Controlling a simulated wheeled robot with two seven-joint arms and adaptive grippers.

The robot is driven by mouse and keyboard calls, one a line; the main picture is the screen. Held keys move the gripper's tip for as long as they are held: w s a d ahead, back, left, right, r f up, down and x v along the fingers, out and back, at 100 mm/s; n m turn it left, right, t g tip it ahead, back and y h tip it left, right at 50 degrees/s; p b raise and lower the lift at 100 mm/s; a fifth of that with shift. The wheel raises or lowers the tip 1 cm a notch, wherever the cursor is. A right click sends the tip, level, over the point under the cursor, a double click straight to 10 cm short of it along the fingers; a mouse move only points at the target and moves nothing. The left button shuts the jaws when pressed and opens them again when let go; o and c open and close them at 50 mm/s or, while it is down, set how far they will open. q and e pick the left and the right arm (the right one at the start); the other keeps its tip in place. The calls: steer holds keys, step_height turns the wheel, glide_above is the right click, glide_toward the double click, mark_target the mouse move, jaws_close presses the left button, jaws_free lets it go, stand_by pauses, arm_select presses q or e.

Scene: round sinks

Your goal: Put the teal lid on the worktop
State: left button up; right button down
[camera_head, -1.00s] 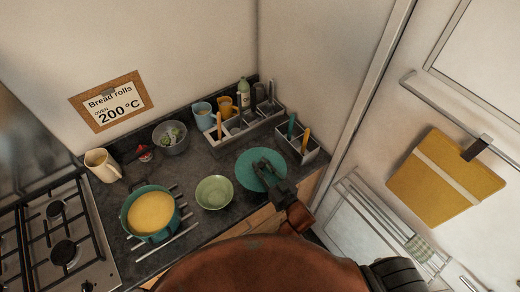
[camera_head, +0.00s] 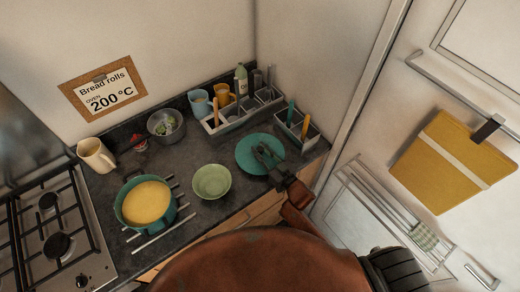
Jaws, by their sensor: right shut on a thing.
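The teal lid (camera_head: 248,147) is a round disc at the right end of the dark worktop (camera_head: 190,187). My left gripper is not in view.
A teal pot (camera_head: 147,203) with yellow contents stands on a metal rack. A green bowl (camera_head: 211,182) is left of the lid. Grey utensil holders (camera_head: 240,113) stand behind it. The gas hob (camera_head: 50,240) is at left.

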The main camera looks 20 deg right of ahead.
steer(key=shift+f+b, duration=0.45)
steer(key=shift+f, duration=0.2)
steer(key=shift+f+b, duration=0.35)
steer(key=shift+f, duration=0.3)
steer(key=c, duration=1.7)
jaws_free()
steer(key=shift+o, duration=0.2)
steer(key=v, duration=1.2)
